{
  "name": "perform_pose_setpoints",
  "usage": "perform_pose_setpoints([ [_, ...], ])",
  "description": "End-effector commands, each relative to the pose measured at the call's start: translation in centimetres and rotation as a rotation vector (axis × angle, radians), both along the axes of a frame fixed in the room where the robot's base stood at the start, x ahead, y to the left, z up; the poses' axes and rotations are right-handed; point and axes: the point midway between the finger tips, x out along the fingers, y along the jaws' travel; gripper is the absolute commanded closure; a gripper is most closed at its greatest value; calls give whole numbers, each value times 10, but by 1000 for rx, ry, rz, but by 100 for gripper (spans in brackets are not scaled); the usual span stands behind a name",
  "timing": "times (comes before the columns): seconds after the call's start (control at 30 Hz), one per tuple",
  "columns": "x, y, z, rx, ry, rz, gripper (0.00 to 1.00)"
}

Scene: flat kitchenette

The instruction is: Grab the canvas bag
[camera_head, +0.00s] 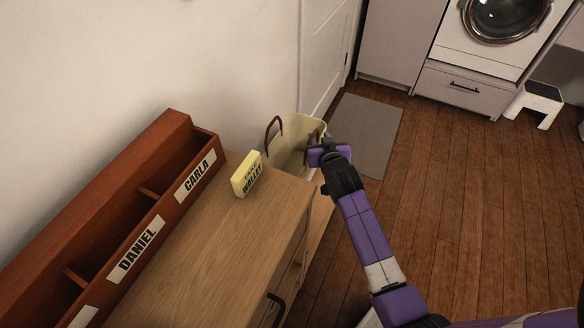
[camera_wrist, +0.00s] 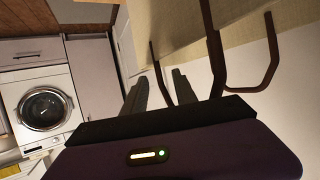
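The canvas bag (camera_head: 290,150) is cream, with dark brown loop handles, and stands open beside the far end of the wooden cabinet. Its pale fabric (camera_wrist: 235,30) fills the upper part of the wrist view. My gripper (camera_head: 315,141) is at the bag's right rim, by the near handle. In the wrist view the two fingers (camera_wrist: 158,78) are apart. One strand of the near handle appears between them; the other strand passes to the right of the fingers. I cannot tell whether the fingers touch it. The other handle (camera_wrist: 270,60) hangs clear on the right.
The wooden cabinet (camera_head: 220,245) carries a red-brown organizer (camera_head: 170,220) with name labels and a yellow wallet sign (camera_head: 247,174). A grey mat (camera_head: 367,133) lies beyond the bag near the white door (camera_head: 325,50). A step stool (camera_head: 537,103) stands far right. The wooden floor at right is clear.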

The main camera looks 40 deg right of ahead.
Motion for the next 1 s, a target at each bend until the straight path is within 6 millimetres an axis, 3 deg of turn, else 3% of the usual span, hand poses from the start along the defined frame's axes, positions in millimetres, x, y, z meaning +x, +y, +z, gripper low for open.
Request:
perform_pose_setpoints([
  [0.33, 7, -5, -4, 0, 1, 1, 66],
  [0.5, 7, -5, -4, 0, 0, 1, 100],
  [1.0, 6, -5, -3, 0, 0, 0, 100],
])
